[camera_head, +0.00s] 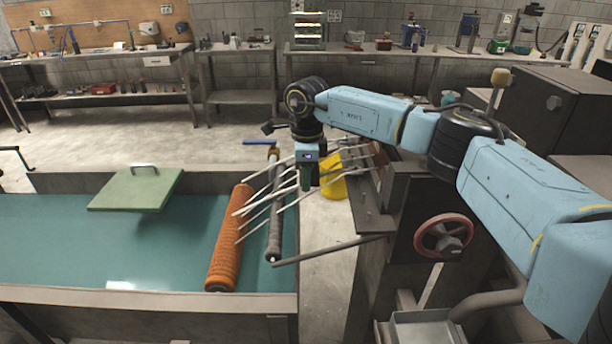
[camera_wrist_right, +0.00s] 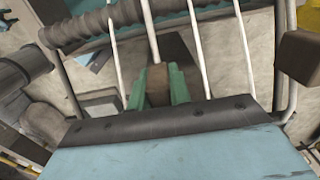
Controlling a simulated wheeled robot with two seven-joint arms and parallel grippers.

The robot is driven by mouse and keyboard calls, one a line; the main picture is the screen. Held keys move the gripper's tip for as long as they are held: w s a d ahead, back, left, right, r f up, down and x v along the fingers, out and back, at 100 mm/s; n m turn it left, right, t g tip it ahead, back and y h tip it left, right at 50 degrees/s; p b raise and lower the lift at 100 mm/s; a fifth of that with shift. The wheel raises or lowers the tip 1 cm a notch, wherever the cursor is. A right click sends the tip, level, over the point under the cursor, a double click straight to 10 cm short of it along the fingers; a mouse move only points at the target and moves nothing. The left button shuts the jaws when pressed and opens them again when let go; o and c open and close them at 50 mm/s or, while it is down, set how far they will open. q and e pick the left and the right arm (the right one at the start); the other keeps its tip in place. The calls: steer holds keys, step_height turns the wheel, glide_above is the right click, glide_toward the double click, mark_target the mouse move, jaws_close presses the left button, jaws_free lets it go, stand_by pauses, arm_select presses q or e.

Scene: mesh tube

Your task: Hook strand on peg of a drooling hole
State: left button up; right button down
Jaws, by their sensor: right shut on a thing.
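Several thin white strands (camera_head: 262,205) run from the dark machine face at right, past my right gripper, to the orange grooved roller (camera_head: 230,240). My right gripper (camera_head: 306,184) points down among the strands, between the machine and the rollers. In the right wrist view, its green fingers (camera_wrist_right: 158,88) are shut around the lower end of a white strand (camera_wrist_right: 152,35), with a brown block showing between them. Other strands (camera_wrist_right: 248,55) pass on both sides. The peg and the drooling hole cannot be made out. My left gripper is not in view.
A dark roller (camera_head: 274,215) lies beside the orange one at the teal bath's (camera_head: 80,235) right end. A green lid with a handle (camera_head: 137,188) is over the bath. A yellow bucket (camera_head: 333,187) stands behind the strands. A dark bar (camera_head: 325,250) and red handwheel (camera_head: 443,235) are nearer.

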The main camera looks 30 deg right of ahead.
steer(key=shift+f, duration=0.3)
steer(key=c, duration=1.2)
jaws_free()
steer(key=shift+r, duration=0.1)
step_height(320, 180, up, 13)
steer(key=shift+r, duration=0.15)
